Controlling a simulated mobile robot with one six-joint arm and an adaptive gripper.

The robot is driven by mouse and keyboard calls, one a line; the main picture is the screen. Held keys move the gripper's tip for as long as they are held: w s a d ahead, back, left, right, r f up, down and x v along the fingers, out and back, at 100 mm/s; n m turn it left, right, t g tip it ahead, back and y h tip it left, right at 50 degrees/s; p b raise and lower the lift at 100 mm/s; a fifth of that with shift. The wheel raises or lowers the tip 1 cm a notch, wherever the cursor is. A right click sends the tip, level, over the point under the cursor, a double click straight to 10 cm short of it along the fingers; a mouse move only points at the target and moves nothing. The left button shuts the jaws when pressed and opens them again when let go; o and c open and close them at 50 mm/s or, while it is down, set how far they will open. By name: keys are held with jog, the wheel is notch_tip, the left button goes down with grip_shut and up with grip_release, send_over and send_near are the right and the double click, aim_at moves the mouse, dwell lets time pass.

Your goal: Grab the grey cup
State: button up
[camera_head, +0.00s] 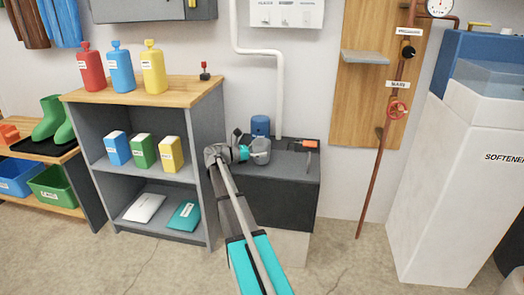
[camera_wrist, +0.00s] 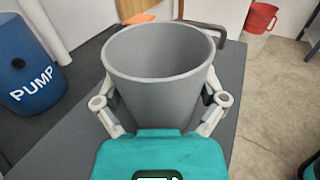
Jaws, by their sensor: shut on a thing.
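The grey cup (camera_wrist: 160,85) stands upright in the wrist view, its open rim facing up and its inside looking empty. My gripper (camera_wrist: 160,108) is shut on it, with one finger on each side of the cup's wall. The fingertips are partly hidden by the cup. In the head view the cup (camera_head: 261,145) and my gripper (camera_head: 256,152) are small, over the dark top of a low cabinet (camera_head: 275,197). I cannot tell whether the cup's base touches that top.
A blue pump (camera_wrist: 35,80) stands to the left of the cup in the wrist view. An orange item (camera_head: 309,144) lies on the cabinet's right side. A shelf unit (camera_head: 207,140) with bottles and boxes is to the left. A red container (camera_wrist: 261,18) shows beyond the cabinet.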

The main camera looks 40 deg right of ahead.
notch_tip(320, 180, up, 2)
jog(key=shift+p, duration=0.7)
jog(key=s+a+r+p, duration=0.7)
jog(key=s+r+p, duration=0.2)
jog(key=s, duration=0.3)
jog(key=shift+s+r+p, duration=0.15)
jog(key=shift+r+p, duration=0.2)
jog(key=shift+d, duration=0.1)
